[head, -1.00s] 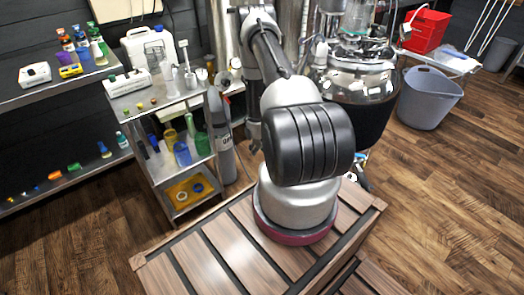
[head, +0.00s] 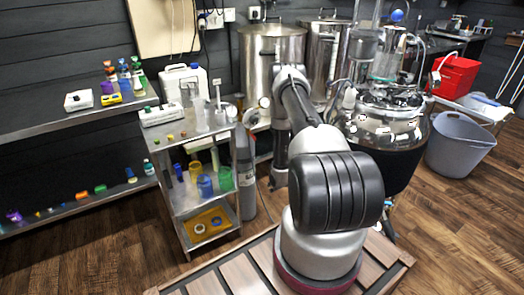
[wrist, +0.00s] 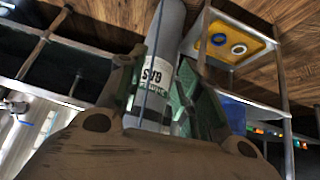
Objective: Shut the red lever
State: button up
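I cannot make out a red lever in either view. My gripper (wrist: 157,66) shows in the wrist view with its two fingers spread apart and nothing between them. Beyond the fingers stands a grey gas cylinder (wrist: 160,45) with a white label; I cannot tell how far off it is. The cylinder also shows in the head view (head: 246,185), beside the small steel cart. In the head view my arm hides parts of the vessels, and the gripper's fingers are not clear there.
Steel kettles (head: 272,50) stand at the back wall. A glossy round vessel (head: 385,125) is right of my arm. A steel cart (head: 180,210) with bottles stands left. A grey tub (head: 458,145) and a red box (head: 455,76) are at right. Wooden floor is open at front right.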

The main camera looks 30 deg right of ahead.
jog(key=w+r+n+t, duration=0.2)
jog(key=w+r+t, duration=0.35)
jog(key=w, duration=0.25)
jog(key=n+t, duration=0.3)
jog(key=t, duration=0.2)
send_near(254, 138)
jog(key=w, duration=0.8)
jog(key=shift+w+d+r, duration=0.1)
jog(key=shift+w+d, duration=0.1)
jog(key=shift+w, duration=0.3)
grip_shut()
